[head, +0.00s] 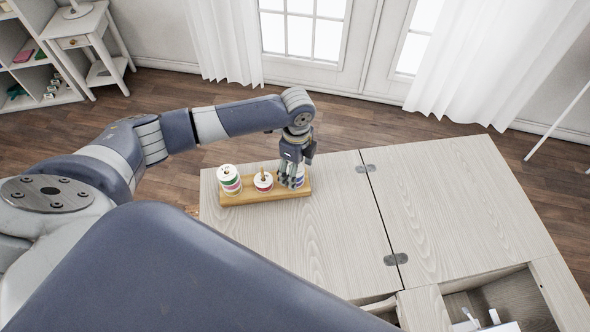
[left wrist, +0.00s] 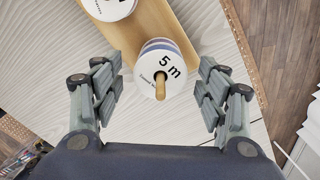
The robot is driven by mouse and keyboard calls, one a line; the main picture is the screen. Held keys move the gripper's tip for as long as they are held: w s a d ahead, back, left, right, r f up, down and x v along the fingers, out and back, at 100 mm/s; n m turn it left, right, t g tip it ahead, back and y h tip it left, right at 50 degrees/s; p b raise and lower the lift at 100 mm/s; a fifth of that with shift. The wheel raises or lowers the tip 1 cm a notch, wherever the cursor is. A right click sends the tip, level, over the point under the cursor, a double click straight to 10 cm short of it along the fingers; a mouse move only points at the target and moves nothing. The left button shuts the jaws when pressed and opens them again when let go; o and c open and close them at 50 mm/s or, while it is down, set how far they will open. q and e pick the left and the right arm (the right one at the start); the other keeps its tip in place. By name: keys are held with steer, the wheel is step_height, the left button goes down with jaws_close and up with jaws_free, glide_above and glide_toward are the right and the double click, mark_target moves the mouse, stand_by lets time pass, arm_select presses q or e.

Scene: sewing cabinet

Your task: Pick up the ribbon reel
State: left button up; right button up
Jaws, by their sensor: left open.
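Several ribbon reels stand on pegs of a wooden stand (head: 239,197) at the far left of the cabinet top. The left reel (head: 229,178) shows white, green and red, and the middle reel (head: 263,182) is white and red. The right reel (head: 299,176) is partly hidden by my left gripper (head: 291,182). In the left wrist view, this reel (left wrist: 152,61) has a white top marked "5 m" with the peg through it. My left gripper (left wrist: 160,97) is open, with its fingers on either side and apart from the reel. My right gripper is out of view.
The pale wooden cabinet top (head: 325,235) has a hinged leaf (head: 455,190) on the right and is mostly bare. An open compartment (head: 510,295) with white parts lies at the lower right. Another reel (left wrist: 108,8) sits beside the "5 m" reel on the stand.

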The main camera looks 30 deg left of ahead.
arm_select(q)
steer(key=c, duration=1)
steer(key=shift+c, duration=0.2)
step_height(320, 180, up, 10)
steer(key=b, duration=0.1)
steer(key=shift+b, duration=0.35)
steer(key=shift+r, duration=0.1)
